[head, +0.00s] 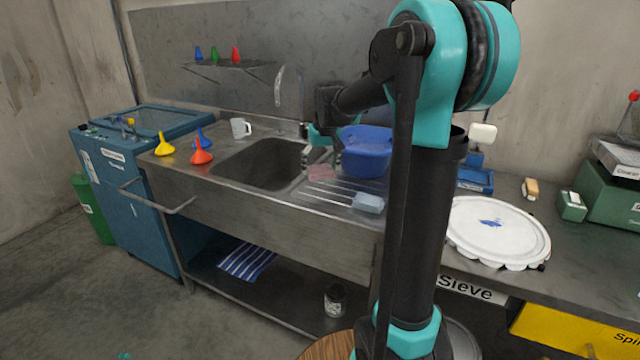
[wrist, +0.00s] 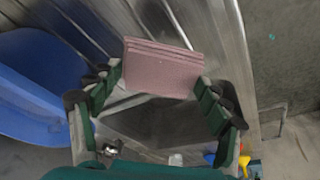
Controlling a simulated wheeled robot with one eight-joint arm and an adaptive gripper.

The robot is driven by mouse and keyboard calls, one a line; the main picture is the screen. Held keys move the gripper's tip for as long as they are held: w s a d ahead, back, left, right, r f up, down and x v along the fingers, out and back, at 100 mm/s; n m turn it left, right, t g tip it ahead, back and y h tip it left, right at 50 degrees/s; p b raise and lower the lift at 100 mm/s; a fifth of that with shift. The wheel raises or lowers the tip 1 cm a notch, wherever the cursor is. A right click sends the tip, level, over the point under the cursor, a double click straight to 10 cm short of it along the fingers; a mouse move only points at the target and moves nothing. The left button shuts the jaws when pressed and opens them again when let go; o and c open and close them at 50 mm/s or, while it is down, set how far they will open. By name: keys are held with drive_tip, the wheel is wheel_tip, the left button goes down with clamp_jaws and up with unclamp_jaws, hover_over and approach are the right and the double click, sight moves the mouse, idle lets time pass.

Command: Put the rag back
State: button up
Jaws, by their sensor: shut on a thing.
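A pink folded rag (head: 320,172) is at the right edge of the sink, by the ribbed drainboard, in the head view. In the wrist view the rag (wrist: 163,68) spans between the fingertips of my gripper (wrist: 158,80), which is shut on it. I cannot tell whether the rag touches the metal. A light blue folded cloth or sponge (head: 368,202) lies on the drainboard. A blue-and-white striped cloth (head: 247,261) lies on the shelf below.
A blue basin (head: 366,160) stands right of my gripper, close by. The sink bowl (head: 258,165) is open and empty-looking. A grey mug (head: 240,128) and several coloured funnels (head: 201,156) stand around it.

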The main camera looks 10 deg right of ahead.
sight(321, 193)
drive_tip(key=shift+f, duration=3.1)
drive_tip(key=shift+f, duration=0.1)
drive_tip(key=o, duration=1.1)
drive_tip(key=shift+o, duration=0.2)
drive_tip(key=v, duration=1.2)
drive_tip(key=shift+s, duration=0.1)
